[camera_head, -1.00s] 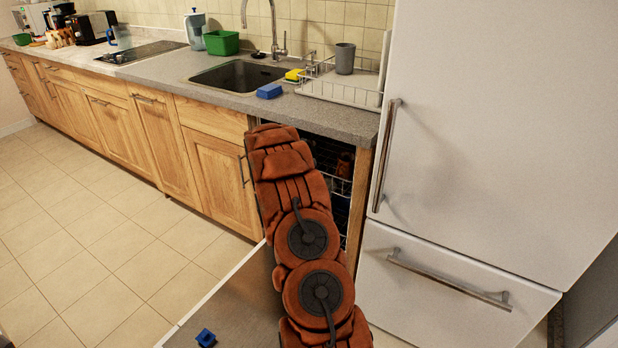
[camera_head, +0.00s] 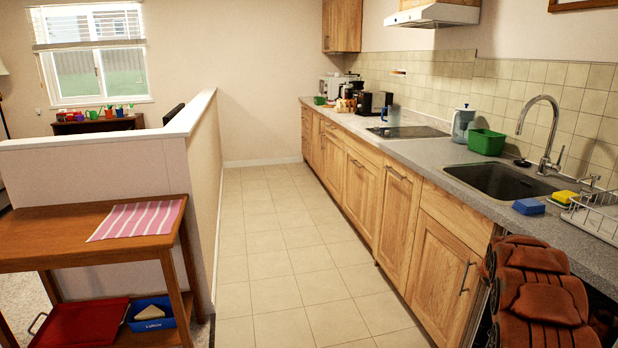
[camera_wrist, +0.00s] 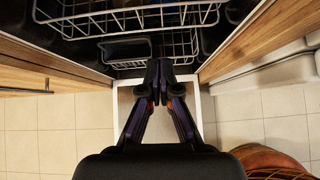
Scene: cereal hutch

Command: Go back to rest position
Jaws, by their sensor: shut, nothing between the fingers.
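My gripper (camera_wrist: 159,90) shows in the wrist view, its dark fingers together with nothing between them. It hangs in front of the open dishwasher, over the lowered dishwasher door (camera_wrist: 207,108). A white wire dishwasher rack (camera_wrist: 130,20) lies beyond the fingertips, apart from them as far as I can tell. In the head view the gripper is out of sight; only my orange-brown arm shows at the lower right, in front of the dishwasher opening.
The counter (camera_head: 432,152) with sink (camera_head: 497,182), blue sponge (camera_head: 528,206) and dish rack (camera_head: 600,215) runs along the right. A wooden side table (camera_head: 60,245) stands left by a low wall (camera_head: 100,165). The tiled floor (camera_head: 270,250) between them is clear.

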